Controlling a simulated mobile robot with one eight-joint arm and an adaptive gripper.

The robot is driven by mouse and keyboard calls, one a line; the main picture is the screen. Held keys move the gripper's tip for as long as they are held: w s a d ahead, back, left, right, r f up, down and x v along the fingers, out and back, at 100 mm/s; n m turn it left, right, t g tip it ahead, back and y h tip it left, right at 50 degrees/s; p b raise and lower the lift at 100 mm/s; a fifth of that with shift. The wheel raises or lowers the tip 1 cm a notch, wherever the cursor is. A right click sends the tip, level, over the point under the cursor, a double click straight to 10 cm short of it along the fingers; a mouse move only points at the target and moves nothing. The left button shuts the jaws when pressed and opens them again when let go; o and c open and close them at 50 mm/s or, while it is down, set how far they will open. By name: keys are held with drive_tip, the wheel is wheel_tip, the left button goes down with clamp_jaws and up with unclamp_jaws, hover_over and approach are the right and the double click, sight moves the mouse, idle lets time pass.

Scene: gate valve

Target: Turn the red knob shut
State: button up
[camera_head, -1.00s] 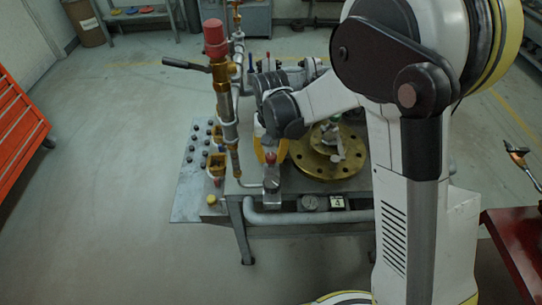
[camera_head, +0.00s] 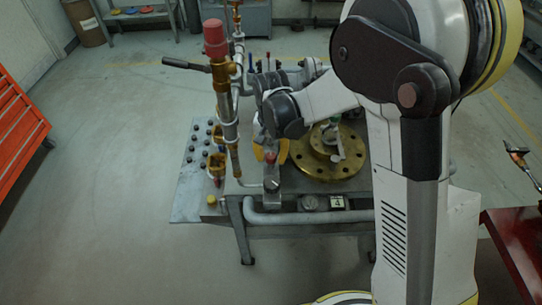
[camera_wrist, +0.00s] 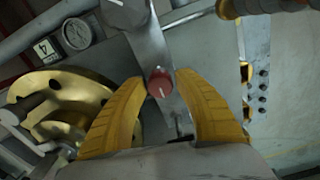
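The red knob (camera_wrist: 159,84) is small and round, with a pale line on its top, and sits on a grey metal bar or block. It also shows in the head view (camera_head: 270,158), low in front of my gripper (camera_head: 271,151). In the wrist view, the two yellow fingers of my gripper (camera_wrist: 160,80) are spread, one on each side of the knob. The gaps at the knob's sides are narrow, and I cannot tell whether either finger touches it. The fingers' depth relative to the knob is also unclear.
A brass flange (camera_head: 328,155) lies right of the knob on the bench. A vertical pipe with a red cap (camera_head: 214,38) stands to the left. A gauge (camera_wrist: 76,33) and a tag marked 4 (camera_wrist: 45,49) are nearby. Open floor lies left of the bench.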

sight(271, 155)
drive_tip(key=shift+o, duration=0.8)
wheel_tip(271, 155, up, 12)
